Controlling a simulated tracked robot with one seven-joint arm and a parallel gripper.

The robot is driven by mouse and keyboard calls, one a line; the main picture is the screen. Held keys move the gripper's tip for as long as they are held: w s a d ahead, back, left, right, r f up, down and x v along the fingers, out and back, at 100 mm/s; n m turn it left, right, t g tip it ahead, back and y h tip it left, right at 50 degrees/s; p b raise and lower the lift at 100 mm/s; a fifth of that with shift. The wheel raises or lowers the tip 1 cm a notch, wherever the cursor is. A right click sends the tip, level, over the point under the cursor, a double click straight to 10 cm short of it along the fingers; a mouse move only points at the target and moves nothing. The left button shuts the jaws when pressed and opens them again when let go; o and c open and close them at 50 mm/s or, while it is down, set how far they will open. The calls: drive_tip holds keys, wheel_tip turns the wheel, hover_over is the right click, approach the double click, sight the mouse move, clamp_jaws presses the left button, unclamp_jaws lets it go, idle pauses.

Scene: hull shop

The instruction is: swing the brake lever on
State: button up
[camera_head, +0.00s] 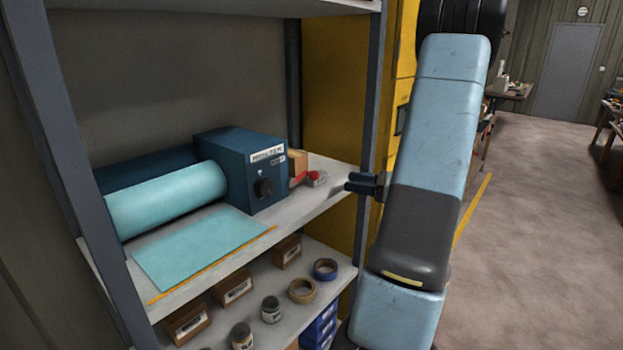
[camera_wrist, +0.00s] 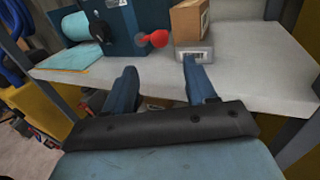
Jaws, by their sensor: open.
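The brake lever is a short arm with a red knob (camera_head: 312,175) on the right side of a dark blue machine housing (camera_head: 258,185). In the wrist view, the red knob (camera_wrist: 158,39) stands out to the right of the housing (camera_wrist: 122,22). My gripper (camera_head: 350,182) is at the right front edge of the shelf, to the right of the knob and apart from it. In the wrist view, the open, empty fingers (camera_wrist: 159,66) point toward the shelf, with the knob beyond the gap between them. The lever's pivot is hard to make out.
A cardboard box (camera_wrist: 188,22) stands close to the right of the knob. A light-blue roll (camera_head: 168,198) and a flat sheet (camera_head: 200,248) lie left of the housing. The lower shelf (camera_head: 330,262) holds tape rolls, jars and small boxes. A grey post (camera_head: 373,100) rises beside my arm.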

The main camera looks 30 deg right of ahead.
sight(313, 177)
drive_tip(key=x, duration=1.2)
drive_tip(key=shift+a, duration=0.2)
clamp_jaws()
